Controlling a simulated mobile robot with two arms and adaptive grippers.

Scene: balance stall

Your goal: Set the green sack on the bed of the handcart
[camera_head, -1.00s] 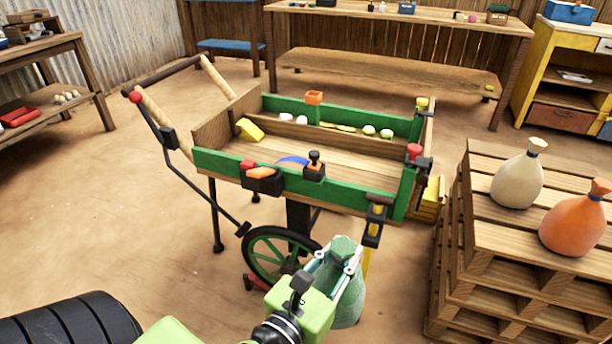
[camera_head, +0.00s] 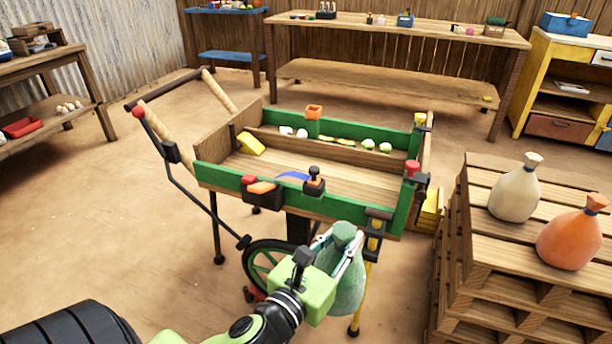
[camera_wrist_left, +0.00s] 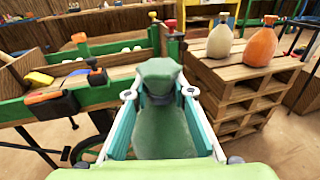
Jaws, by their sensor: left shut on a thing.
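The green sack (camera_head: 346,285) is a pale green tied bag, held upright by its upper part in my left gripper (camera_head: 338,254). In the left wrist view the green sack (camera_wrist_left: 164,125) sits between the two fingers of my left gripper (camera_wrist_left: 160,98). The handcart (camera_head: 300,204) is wooden with green side boards, and its bare wooden bed (camera_head: 345,176) shows beyond the near board. The sack is on the near side of the cart, outside the bed, with its neck below the near board's top edge. My right gripper is not in view.
A blue item (camera_head: 292,176), a yellow block (camera_head: 250,144) and several pale round things lie in the cart. Red, orange and black fittings (camera_head: 262,190) sit on the near board. A pallet stack (camera_head: 480,240) at right carries a cream sack (camera_head: 515,190) and an orange sack (camera_head: 573,235).

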